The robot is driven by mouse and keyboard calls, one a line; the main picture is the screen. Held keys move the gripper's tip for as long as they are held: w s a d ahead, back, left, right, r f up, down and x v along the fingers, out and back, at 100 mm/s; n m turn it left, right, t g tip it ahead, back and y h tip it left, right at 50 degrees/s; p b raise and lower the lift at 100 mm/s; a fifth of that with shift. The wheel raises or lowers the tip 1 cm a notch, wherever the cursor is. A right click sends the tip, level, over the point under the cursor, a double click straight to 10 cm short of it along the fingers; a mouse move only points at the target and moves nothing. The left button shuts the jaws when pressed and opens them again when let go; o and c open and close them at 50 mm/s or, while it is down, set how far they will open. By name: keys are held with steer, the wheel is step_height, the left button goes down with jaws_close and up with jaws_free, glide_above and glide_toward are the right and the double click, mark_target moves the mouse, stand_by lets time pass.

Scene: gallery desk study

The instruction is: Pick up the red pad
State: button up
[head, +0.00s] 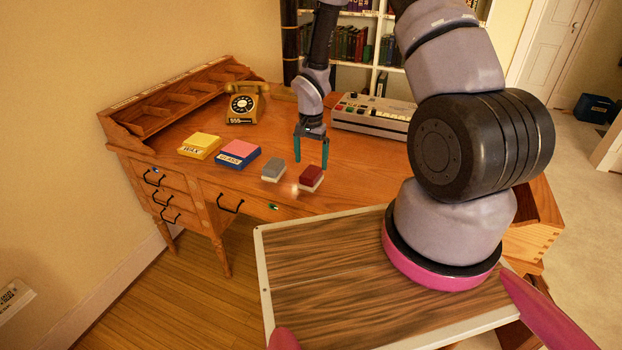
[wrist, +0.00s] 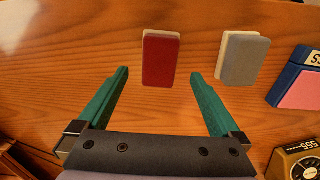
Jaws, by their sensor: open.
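The red pad (head: 311,175) lies on the wooden desk near its front edge, with a pale layer under its red top. In the wrist view the red pad (wrist: 161,58) lies ahead of the fingertips, roughly centred between them in line. My gripper (head: 311,160) is open and empty, its teal fingers pointing down above the desk just behind the pads. In the wrist view my gripper (wrist: 158,74) shows both fingers wide apart with only bare desk between them. A grey pad (head: 273,169) lies to the left of the red one, with a small gap; it also shows in the wrist view (wrist: 242,58).
A pink-topped blue box (head: 239,153) and a yellow box (head: 200,145) lie further left. A yellow telephone (head: 244,104) stands behind them. A grey device with buttons (head: 372,117) stands at the back right. The desk's front edge is close to the red pad.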

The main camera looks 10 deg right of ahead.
mark_target(311, 171)
step_height(311, 171, down, 5)
steer(key=shift+s+f, duration=0.1)
steer(key=shift+f, duration=0.05)
steer(key=c, duration=1.5)
step_height(311, 171, up, 10)
steer(key=shift+r, duration=0.1)
